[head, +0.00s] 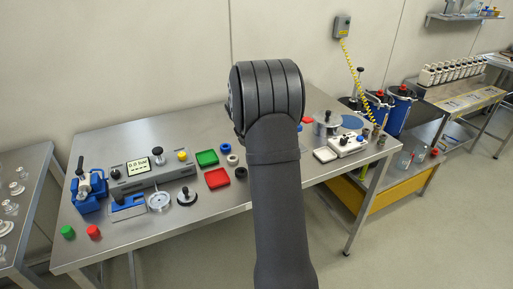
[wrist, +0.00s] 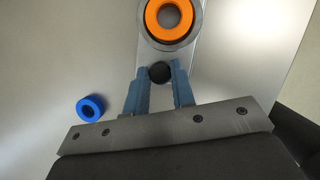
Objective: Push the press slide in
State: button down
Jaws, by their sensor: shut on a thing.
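In the wrist view a flat grey slide (wrist: 178,55) runs up from my fingers, with a round black knob (wrist: 160,72) at its near end. An orange ring (wrist: 152,18) sits in a round grey seat on the slide, cut by the top edge of the picture. My gripper (wrist: 160,74) has its two blue fingers on either side of the knob and is shut on it. In the head view my arm hides the gripper and the slide. The press body cannot be made out in either view.
A blue ring (wrist: 90,108) lies on the bench left of my fingers. On the steel bench (head: 130,235) stand a grey device with a display (head: 150,178), a green tray (head: 207,158), a red tray (head: 217,179) and a white scale (head: 347,145).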

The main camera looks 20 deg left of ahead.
jog(key=w+d, duration=0.7)
jog(key=shift+w+d+r, duration=0.1)
jog(key=shift+w+d, duration=0.1)
jog(key=shift+d, duration=0.05)
jog(key=c, duration=1.4)
grip_release()
jog(key=shift+w, duration=0.1)
jog(key=shift+o, duration=1)
jog(key=v, duration=1.7)
jog(key=shift+s, duration=0.3)
